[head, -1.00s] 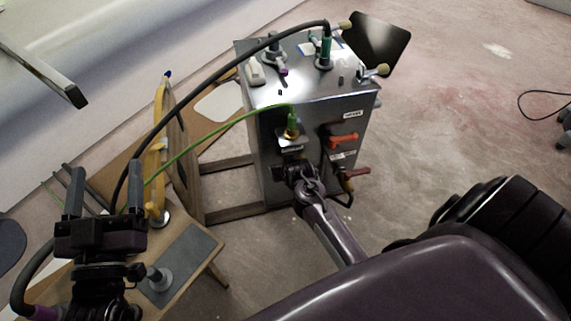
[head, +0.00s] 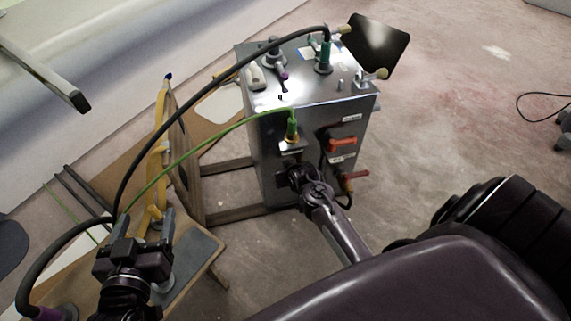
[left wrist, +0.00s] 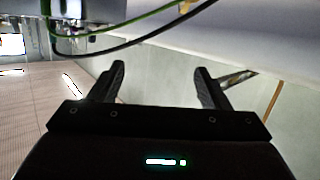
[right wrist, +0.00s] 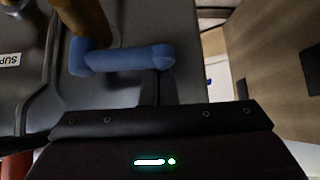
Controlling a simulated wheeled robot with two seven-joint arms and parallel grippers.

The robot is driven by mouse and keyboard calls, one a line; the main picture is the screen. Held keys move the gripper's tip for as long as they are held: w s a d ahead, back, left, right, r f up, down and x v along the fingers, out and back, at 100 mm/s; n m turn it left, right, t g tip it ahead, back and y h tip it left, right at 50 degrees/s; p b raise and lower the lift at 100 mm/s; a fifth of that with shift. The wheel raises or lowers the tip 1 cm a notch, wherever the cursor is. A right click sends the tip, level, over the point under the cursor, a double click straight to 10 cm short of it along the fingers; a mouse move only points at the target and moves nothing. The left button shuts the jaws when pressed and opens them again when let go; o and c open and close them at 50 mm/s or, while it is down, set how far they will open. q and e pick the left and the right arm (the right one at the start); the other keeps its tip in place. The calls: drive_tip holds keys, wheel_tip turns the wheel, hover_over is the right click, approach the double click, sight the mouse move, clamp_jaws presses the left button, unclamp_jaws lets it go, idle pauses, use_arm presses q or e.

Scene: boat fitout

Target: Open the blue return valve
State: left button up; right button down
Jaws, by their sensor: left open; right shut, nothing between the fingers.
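The blue valve handle (right wrist: 125,60) shows in the right wrist view as a bent lever on a brass-coloured stem, beside a dark panel. My right gripper (right wrist: 158,90) is shut and empty, with its fingertips right at the lever's rounded end; I cannot tell if they touch it. In the head view my right gripper (head: 298,176) is at the front of the metal cabinet (head: 270,165), and the blue handle is hidden there. My left gripper (head: 143,222) is open and empty over the bench at lower left; its spread fingers also show in the left wrist view (left wrist: 160,75).
An orange handle (head: 342,144) and a red lever (head: 356,174) sit on the cabinet front, right of my right gripper. A black hose (head: 170,115) and a green cable (head: 190,147) run from the cabinet past my left gripper.

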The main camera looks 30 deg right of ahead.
drive_tip(key=shift+s+r+n+y+p, duration=0.1)
drive_tip(key=shift+s+n+y+p, duration=0.25)
drive_tip(key=shift+p, duration=0.3)
use_arm(q)
drive_tip(key=s+a+f+g+y+p, duration=0.1)
drive_tip(key=s+a+f+g+y, duration=0.2)
drive_tip(key=s+f+g, duration=0.75)
use_arm(e)
drive_tip(key=shift+s+a+n+y, duration=0.1)
drive_tip(key=shift+s+n+y, duration=0.3)
drive_tip(key=shift+n, duration=0.25)
use_arm(q)
drive_tip(key=s+a+f+n+g+y+p, duration=0.1)
drive_tip(key=s+a+g+y+p, duration=0.1)
drive_tip(key=a+p, duration=0.4)
drive_tip(key=shift+s+a+y+p, duration=0.35)
drive_tip(key=shift+s+a+y, duration=0.25)
drive_tip(key=shift+a+y, duration=0.15)
use_arm(e)
drive_tip(key=s+d+n+g+y, duration=0.1)
drive_tip(key=s+d+n+y, duration=0.2)
drive_tip(key=s+n+y, duration=0.2)
drive_tip(key=s+n, duration=0.2)
drive_tip(key=shift+n+g, duration=0.3)
drive_tip(key=shift+n, duration=0.1)
drive_tip(key=shift+y, duration=0.25)
